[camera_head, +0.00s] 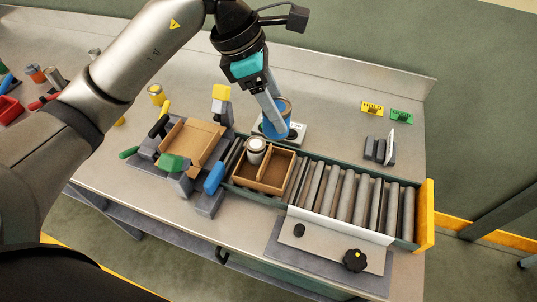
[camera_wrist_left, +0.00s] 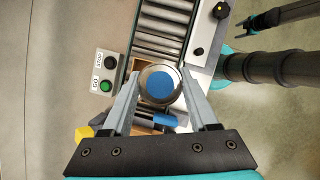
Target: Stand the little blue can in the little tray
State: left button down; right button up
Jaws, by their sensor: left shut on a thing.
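The little blue can (camera_head: 277,124) is held between the fingers of my left gripper (camera_head: 276,108), above the back side of the roller track. In the left wrist view, the can's round blue and grey end (camera_wrist_left: 160,84) shows between the two fingers. The little brown tray (camera_head: 287,172) lies on the rollers, in front of and slightly left of the can. It has a divider, and a grey-white can (camera_head: 256,150) stands in its left part. In the left wrist view the can and gripper hide most of the tray.
Bare rollers (camera_head: 345,197) run right to a yellow end plate (camera_head: 425,215). A button box with a green button (camera_wrist_left: 105,86) stands beside the track. A plate with black knobs (camera_head: 335,243) lies in front.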

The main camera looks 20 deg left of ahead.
pick_arm(q)
jog(key=shift+w+a+r+n, duration=0.1)
jog(key=shift+w+r+n, duration=0.1)
jog(key=shift+n, duration=0.1)
jog(key=shift+f, duration=0.3)
send_over(273, 183)
notch_tip(273, 183, down, 19)
jog(key=shift+w+f, duration=0.1)
jog(key=shift+f, duration=0.05)
jog(key=shift+f, duration=0.1)
jog(key=shift+c, duration=0.8)
grip_release()
jog(key=shift+f, duration=0.1)
jog(key=shift+a+r, duration=0.1)
jog(key=shift+r, duration=0.4)
jog(key=v, duration=1.1)
jog(key=shift+s+r, duration=0.2)
jog(key=shift+s, duration=0.05)
